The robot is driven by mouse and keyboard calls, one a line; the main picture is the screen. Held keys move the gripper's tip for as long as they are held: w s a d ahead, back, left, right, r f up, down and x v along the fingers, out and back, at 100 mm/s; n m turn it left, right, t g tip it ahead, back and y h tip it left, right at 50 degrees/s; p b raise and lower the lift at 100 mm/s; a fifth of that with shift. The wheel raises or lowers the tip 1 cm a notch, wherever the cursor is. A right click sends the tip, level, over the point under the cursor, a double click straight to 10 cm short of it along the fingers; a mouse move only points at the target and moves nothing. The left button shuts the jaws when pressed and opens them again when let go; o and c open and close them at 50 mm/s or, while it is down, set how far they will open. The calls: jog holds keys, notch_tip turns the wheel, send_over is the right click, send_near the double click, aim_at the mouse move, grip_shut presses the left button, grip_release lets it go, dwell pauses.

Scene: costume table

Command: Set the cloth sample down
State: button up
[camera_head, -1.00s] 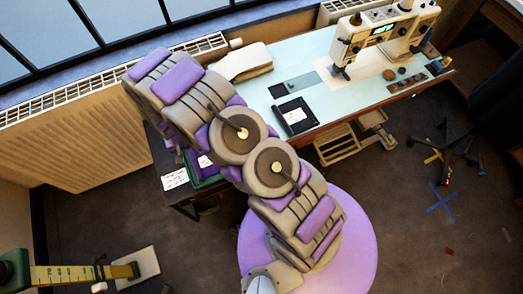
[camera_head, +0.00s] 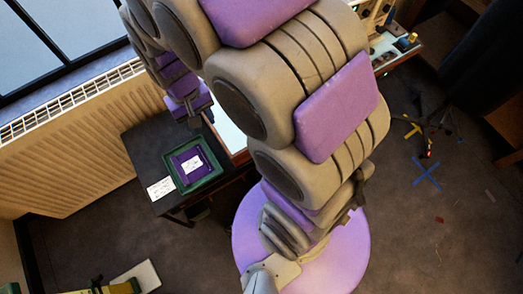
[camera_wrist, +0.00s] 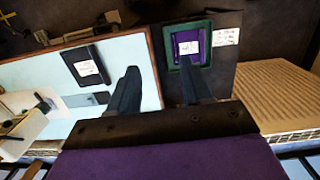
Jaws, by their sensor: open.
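The cloth sample appears to be the purple square (camera_head: 181,158) with a white label. It lies flat inside a green-rimmed tray (camera_head: 207,181) on the dark side table (camera_head: 143,146). In the wrist view the purple cloth (camera_wrist: 182,40) and green tray (camera_wrist: 171,47) show beyond the fingertips, closer to the right finger. My gripper (camera_wrist: 158,68) is open, with nothing between its fingers. In the head view my gripper (camera_head: 192,116) hangs to the upper right of the tray, apart from the cloth. My arm hides much of the sewing table there.
A white label card (camera_head: 160,187) lies beside the green tray. A black tray (camera_wrist: 86,66) with a white label sits on the pale sewing table (camera_wrist: 140,48). A ribbed radiator (camera_head: 75,135) stands behind the side table. Dark floor (camera_head: 100,235) is open in front.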

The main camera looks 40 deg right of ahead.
jog(key=s+d+r, duration=0.2)
jog(key=s+r, duration=0.2)
jog(key=s, duration=0.6)
jog(key=s+d+r, duration=0.3)
jog(key=s+r, duration=0.1)
jog(key=s, duration=0.6)
jog(key=shift+d+r+g, duration=0.3)
jog(key=shift+g, duration=0.1)
